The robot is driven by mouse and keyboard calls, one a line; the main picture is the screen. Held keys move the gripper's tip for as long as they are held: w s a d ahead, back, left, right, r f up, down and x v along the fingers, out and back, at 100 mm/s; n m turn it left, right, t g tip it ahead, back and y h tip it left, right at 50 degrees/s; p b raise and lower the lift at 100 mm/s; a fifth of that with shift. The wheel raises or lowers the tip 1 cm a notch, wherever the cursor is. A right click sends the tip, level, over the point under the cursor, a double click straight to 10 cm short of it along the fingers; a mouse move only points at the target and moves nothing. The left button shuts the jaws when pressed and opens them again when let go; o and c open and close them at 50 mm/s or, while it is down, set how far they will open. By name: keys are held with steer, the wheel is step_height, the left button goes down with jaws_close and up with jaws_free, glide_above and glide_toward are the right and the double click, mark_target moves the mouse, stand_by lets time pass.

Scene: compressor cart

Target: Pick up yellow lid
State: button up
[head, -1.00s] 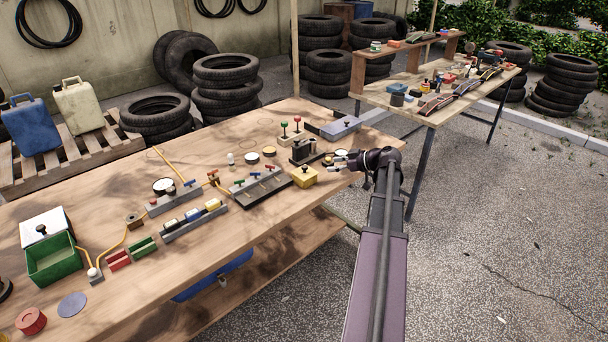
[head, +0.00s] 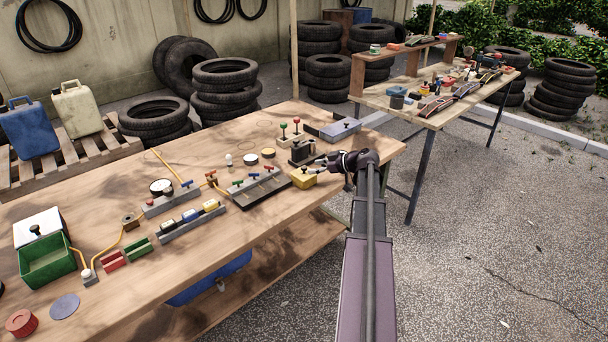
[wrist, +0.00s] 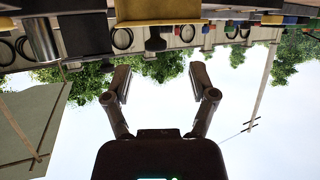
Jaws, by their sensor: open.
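The yellow lid (head: 303,180) is a small yellow block-like piece with a dark knob (head: 304,171) on top, near the front edge of the workbench. My gripper (head: 322,164) is just right of it in the head view, roughly at knob height. In the upside-down wrist view the lid (wrist: 160,21) lies along the top edge, and its black knob (wrist: 155,42) points down the picture. My gripper (wrist: 160,82) is open and empty there, its fingers spread on either side of the knob's line and apart from it. What lies under the lid is hard to tell.
A black stand with a block (head: 301,152) stands close behind the lid. A grey rack with coloured handles (head: 258,187) is to its left. A grey-blue box (head: 340,129) lies behind my gripper.

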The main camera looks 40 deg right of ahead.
mark_target(305, 167)
steer(key=shift+b+x, duration=0.9)
steer(key=shift+x, duration=1.7)
steer(key=shift+w+d, duration=0.1)
steer(key=shift+d, duration=0.05)
jaws_close()
